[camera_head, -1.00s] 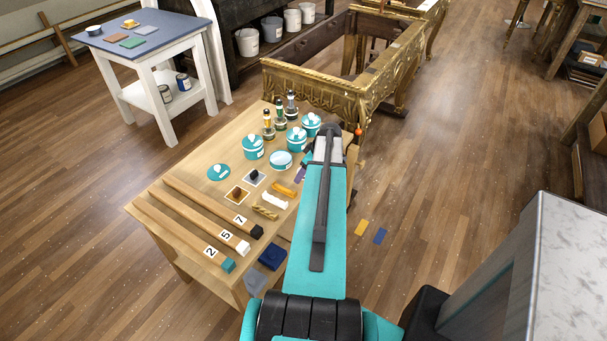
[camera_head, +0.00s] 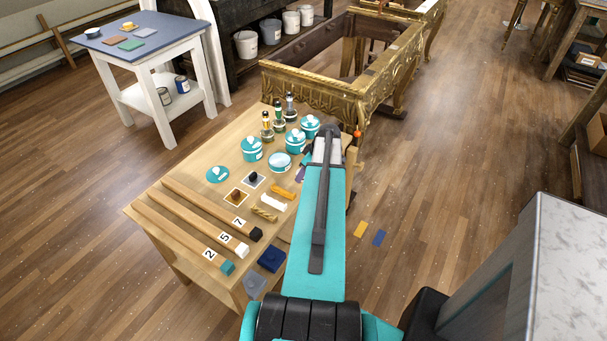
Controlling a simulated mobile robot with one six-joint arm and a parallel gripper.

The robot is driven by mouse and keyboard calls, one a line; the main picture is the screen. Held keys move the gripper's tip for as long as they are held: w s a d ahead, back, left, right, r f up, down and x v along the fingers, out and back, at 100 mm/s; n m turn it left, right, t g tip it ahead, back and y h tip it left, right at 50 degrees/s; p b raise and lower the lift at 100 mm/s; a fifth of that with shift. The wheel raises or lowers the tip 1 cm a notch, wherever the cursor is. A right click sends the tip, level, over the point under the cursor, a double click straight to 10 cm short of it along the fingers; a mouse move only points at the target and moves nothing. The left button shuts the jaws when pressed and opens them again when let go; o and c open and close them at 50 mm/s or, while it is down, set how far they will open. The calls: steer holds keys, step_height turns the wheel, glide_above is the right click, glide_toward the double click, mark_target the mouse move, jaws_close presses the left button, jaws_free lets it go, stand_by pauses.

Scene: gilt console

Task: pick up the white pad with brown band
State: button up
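A small white roll-like piece (camera_head: 273,202) lies on the wooden table (camera_head: 190,178), left of my arm, between an orange piece (camera_head: 283,191) and a twisted tan one (camera_head: 264,214). It is the closest match to the white pad, but I cannot make out a brown band on it. My teal arm stretches over the table's right side and hides part of the top. My gripper is hidden beyond or below the arm, so its fingers do not show.
Teal lidded pots (camera_head: 252,149) and dark bottles stand at the table's back. Three numbered wooden bars (camera_head: 190,232) lie at the front left. A navy block (camera_head: 272,259) sits near the front edge. A gilt console frame (camera_head: 315,90) stands behind.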

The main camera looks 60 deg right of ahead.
steer(key=shift+r+b, duration=0.65)
steer(key=shift+r, duration=0.9)
steer(key=s+r+b, duration=0.1)
steer(key=s+b, duration=0.2)
steer(key=s, duration=1.3)
steer(key=shift+r+b, duration=0.3)
steer(key=shift+r, duration=0.05)
steer(key=shift+a, duration=0.1)
